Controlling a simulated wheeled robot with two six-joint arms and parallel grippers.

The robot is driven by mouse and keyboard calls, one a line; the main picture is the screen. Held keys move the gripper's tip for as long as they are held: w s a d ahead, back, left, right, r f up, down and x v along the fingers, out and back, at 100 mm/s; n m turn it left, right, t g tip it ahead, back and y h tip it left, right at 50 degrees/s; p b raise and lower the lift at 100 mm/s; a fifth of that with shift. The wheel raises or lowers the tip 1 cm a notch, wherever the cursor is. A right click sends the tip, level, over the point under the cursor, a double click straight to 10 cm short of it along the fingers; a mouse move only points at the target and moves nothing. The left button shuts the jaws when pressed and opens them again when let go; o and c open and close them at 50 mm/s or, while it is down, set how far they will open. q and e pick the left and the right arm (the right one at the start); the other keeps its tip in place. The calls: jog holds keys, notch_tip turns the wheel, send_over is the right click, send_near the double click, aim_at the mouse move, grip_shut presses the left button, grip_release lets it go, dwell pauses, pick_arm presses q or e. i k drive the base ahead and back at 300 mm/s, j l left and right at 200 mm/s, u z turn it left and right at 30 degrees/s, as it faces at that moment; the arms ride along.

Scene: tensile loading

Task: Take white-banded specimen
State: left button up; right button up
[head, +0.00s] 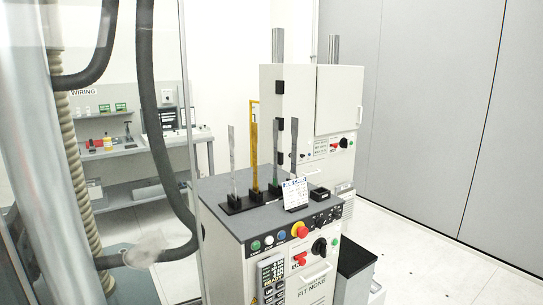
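Several flat upright specimens stand in a black rack (234,206) on top of a grey-topped cabinet (222,224). From left to right they are a grey specimen (232,160), a yellow specimen (254,160), a dark greenish specimen (275,155) and another grey specimen (294,148). Their bands are too small to make out, so I cannot tell which is white-banded. A small white printed card (295,194) stands in front of the rack's right part. Neither of my grippers shows in the head view.
The cabinet front carries buttons, a red emergency stop knob (299,230) and a display (271,279). A small black box (318,194) sits on its top. Another tall white cabinet (290,105) stands behind. Hoses (158,135) hang at left. Open floor (440,262) lies to the right.

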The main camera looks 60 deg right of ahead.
aim_at(293, 174)
jog(key=z, duration=2.05)
jog(key=i+l+u, duration=0.1)
jog(key=u, duration=0.45)
jog(key=i+l+u, duration=0.2)
jog(key=l+u, duration=0.2)
jog(key=l, duration=0.25)
jog(key=l+u, duration=0.2)
jog(key=l, duration=0.15)
jog(key=i+l, duration=0.1)
jog(key=l, duration=0.45)
jog(key=i+l+u, duration=0.1)
jog(key=l, duration=0.45)
jog(key=i+l, duration=0.1)
jog(key=l, duration=0.45)
